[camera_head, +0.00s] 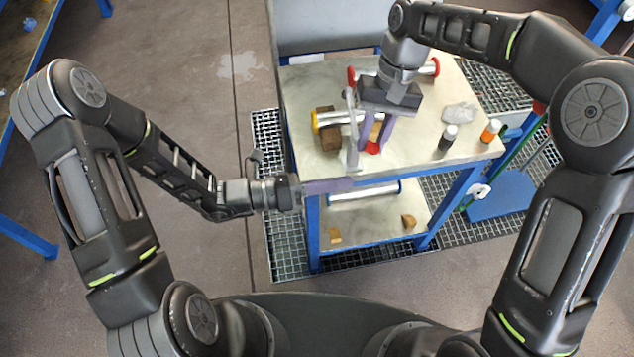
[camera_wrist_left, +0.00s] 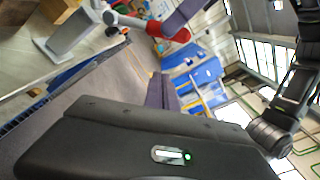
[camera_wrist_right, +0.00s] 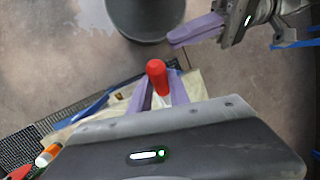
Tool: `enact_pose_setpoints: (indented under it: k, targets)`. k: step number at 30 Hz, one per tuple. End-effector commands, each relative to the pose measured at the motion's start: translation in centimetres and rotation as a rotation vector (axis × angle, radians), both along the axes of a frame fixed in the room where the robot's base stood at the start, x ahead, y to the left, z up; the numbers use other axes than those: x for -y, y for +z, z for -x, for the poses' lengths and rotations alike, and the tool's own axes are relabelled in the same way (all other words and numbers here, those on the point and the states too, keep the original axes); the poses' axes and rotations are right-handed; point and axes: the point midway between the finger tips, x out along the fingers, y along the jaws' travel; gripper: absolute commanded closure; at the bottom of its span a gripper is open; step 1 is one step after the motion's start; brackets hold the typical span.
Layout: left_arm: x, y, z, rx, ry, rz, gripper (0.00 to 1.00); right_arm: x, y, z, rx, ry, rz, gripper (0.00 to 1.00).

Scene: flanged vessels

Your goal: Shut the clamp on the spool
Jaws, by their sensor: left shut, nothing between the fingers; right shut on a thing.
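The spool, a silver pipe with a yellow end (camera_head: 316,121), lies at the left of the worktable, against a brown block (camera_head: 328,140). The clamp shows mainly as a red handle (camera_head: 373,148), which is also in the right wrist view (camera_wrist_right: 157,78); its body is largely hidden. My right gripper (camera_head: 378,138) is shut on the red handle, its purple fingers on either side of it. My left gripper (camera_head: 345,185) is shut and empty at the table's front edge, apart from the handle. Its purple fingers also show in the left wrist view (camera_wrist_left: 161,92).
A grey upright plate (camera_head: 352,130) stands beside the spool, between it and my right gripper. A red-ended pipe (camera_head: 430,67) lies behind.

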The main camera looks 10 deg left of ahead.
Motion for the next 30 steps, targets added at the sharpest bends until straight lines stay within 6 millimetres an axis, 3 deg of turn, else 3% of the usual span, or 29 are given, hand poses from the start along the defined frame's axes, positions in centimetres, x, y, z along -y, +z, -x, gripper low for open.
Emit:
enact_pose_setpoints:
  k: [4,12,25,30]
  targets:
    - [3.0,0.0,-0.8,-0.001,-0.004,0.002,1.00,0.0,0.1,-0.1,0.005,-0.001,-0.002,1.00]
    - [2.9,2.4,-3.5,0.004,0.000,-0.003,1.00,0.0,0.1,-0.1,0.005,-0.001,-0.002,1.00]
    - [2.9,2.8,-3.9,0.002,0.000,-0.001,1.00,0.0,0.1,-0.1,0.005,-0.001,-0.002,1.00]
    - [2.8,3.9,-4.9,0.005,0.003,0.001,1.00,0.0,0.1,-0.1,0.004,0.000,-0.001,1.00]
